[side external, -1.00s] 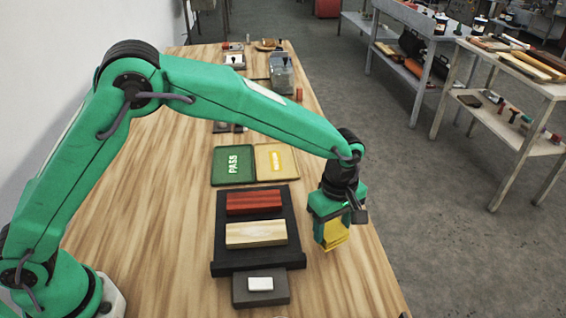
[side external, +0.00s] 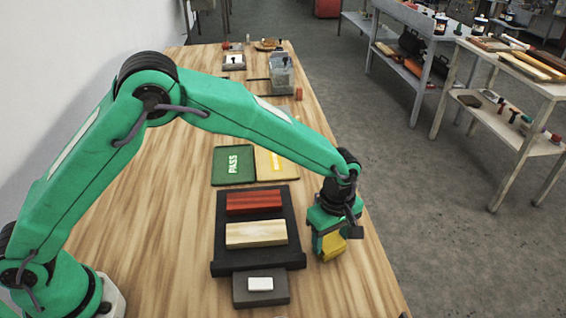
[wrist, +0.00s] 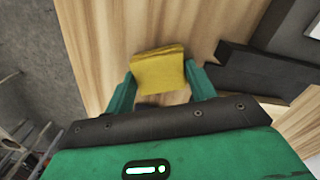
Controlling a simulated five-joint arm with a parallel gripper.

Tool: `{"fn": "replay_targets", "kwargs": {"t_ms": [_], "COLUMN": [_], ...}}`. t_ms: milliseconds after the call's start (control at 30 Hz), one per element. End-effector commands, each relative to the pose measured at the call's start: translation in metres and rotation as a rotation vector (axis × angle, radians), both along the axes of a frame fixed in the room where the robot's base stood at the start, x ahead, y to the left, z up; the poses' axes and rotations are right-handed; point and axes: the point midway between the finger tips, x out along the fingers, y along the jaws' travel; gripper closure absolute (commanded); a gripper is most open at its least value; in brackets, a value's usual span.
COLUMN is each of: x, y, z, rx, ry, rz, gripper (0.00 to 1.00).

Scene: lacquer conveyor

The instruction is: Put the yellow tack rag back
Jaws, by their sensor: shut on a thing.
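The yellow tack rag (side external: 333,246) is a folded square between the fingers of my gripper (side external: 329,250). My gripper is shut on it, low over the wooden bench to the right of the black conveyor. In the wrist view the rag (wrist: 158,71) sits between the two green fingertips, with bare wood around it. I cannot tell whether the rag touches the bench.
The black conveyor (side external: 225,263) carries a red block (side external: 254,203) and a pale wood block (side external: 256,235). Behind are a green PASS tray (side external: 233,151) and a yellow tray (side external: 264,168). The bench's right edge is near.

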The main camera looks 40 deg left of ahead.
Motion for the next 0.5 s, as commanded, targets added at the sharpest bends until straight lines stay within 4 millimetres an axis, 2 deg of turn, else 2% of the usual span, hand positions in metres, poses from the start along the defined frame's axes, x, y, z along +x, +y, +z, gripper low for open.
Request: {"fn": "replay_targets", "kwargs": {"t_ms": [67,100,200,500], "x": [-0.0002,-0.0002,-0.0002,-0.0001], "y": [0.0001,0.0001,0.0001,0.0000], "z": [-0.0021,-0.0025,-0.0023,-0.0019], "rx": [0.000,0.000,0.000,0.000], "ry": [0.001,0.001,0.001,0.001], "rz": [0.000,0.000,0.000,0.000], "gripper": [0.63,0.43,0.23,0.23]}}
